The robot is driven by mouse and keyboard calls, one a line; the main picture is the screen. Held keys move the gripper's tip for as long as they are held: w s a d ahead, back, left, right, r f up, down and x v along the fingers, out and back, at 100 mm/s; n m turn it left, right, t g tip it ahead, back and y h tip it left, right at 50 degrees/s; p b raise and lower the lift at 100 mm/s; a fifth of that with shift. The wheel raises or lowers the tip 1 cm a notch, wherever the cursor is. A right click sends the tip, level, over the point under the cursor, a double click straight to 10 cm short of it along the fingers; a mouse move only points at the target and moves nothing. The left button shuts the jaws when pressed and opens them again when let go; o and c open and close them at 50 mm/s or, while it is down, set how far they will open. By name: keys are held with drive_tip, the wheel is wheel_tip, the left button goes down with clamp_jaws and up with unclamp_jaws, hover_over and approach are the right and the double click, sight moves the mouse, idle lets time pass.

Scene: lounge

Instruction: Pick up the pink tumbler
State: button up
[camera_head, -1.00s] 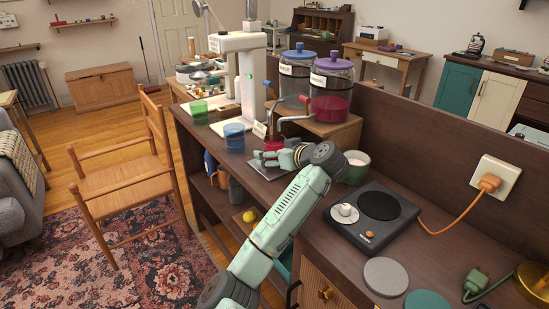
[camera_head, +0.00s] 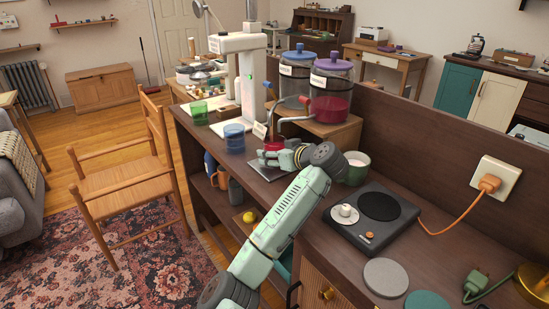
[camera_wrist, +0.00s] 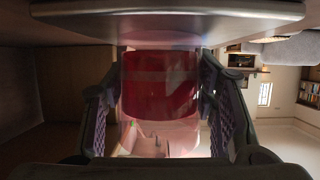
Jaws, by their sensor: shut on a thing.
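The pink tumbler (camera_wrist: 160,85) is clear pink with red liquid in it. In the wrist view it stands between the two fingers of my gripper (camera_wrist: 160,112), which press on its left and right sides. In the head view only a small red part of the tumbler (camera_head: 273,144) shows above my gripper (camera_head: 274,158), near the drink dispensers. My fingers hide the rest of it. I cannot tell whether its base touches the surface below.
A blue tumbler (camera_head: 234,138) and a green tumbler (camera_head: 199,112) stand to the left on the wooden counter. A dispenser jar with red drink (camera_head: 331,103) is behind. A pale green cup (camera_head: 356,167) and a hot plate (camera_head: 370,217) are to the right.

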sight(268, 142)
drive_tip(key=shift+r, duration=0.15)
drive_tip(key=shift+r+b, duration=0.8)
drive_tip(key=shift+r, duration=0.85)
drive_tip(key=s+a+b, duration=0.1)
drive_tip(key=s, duration=0.3)
drive_tip(key=s+a+b, duration=0.1)
drive_tip(key=s, duration=0.3)
drive_tip(key=s+a+r+b, duration=0.1)
drive_tip(key=s+a+b, duration=0.1)
drive_tip(key=s, duration=0.3)
drive_tip(key=shift+s+a+r+p, duration=0.15)
drive_tip(key=shift+s+p, duration=0.1)
drive_tip(key=shift+s, duration=0.3)
drive_tip(key=shift+s+a+r+p, duration=0.15)
drive_tip(key=shift+s+p, duration=0.1)
drive_tip(key=shift+s, duration=0.25)
